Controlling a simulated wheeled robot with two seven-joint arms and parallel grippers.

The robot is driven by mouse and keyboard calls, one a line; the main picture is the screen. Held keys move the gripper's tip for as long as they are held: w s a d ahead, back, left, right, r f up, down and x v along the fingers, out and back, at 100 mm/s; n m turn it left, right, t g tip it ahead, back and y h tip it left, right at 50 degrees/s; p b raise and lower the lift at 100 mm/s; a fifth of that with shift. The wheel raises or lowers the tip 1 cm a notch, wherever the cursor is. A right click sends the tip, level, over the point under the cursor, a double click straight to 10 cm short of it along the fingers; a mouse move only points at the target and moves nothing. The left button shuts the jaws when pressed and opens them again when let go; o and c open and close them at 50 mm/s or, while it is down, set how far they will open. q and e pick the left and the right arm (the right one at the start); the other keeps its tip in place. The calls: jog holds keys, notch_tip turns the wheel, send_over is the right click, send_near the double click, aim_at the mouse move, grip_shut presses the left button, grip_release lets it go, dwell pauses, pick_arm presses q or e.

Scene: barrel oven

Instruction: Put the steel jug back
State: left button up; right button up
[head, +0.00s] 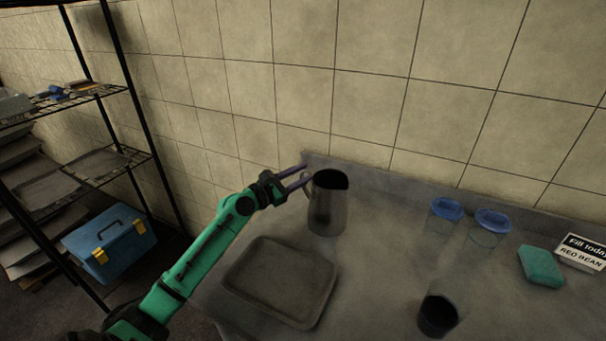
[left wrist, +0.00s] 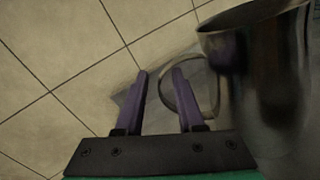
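The steel jug (head: 328,207) stands upright on the grey counter, near the back wall, to the right of the grey tray. In the left wrist view the jug (left wrist: 268,80) fills the right side, with its loop handle (left wrist: 183,92) pointing left. My left gripper (head: 303,175) is at the jug's left side, at about handle height. Its purple fingers (left wrist: 160,88) are apart. One finger is by the handle and overlaps it in the left wrist view; I cannot tell whether it touches. Nothing is gripped. My right gripper is in neither view.
The grey tray (head: 262,287) lies at the counter's left front. Two blue-lidded clear cups (head: 490,229), a dark-filled cup (head: 437,315), a green sponge (head: 541,266) and a label sign (head: 582,252) are to the right. A wire shelf (head: 100,165) with a blue toolbox (head: 110,245) stands left.

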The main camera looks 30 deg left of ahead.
pick_arm(q)
jog(key=b+v, duration=0.2)
jog(key=v, duration=1)
jog(key=shift+r, duration=0.2)
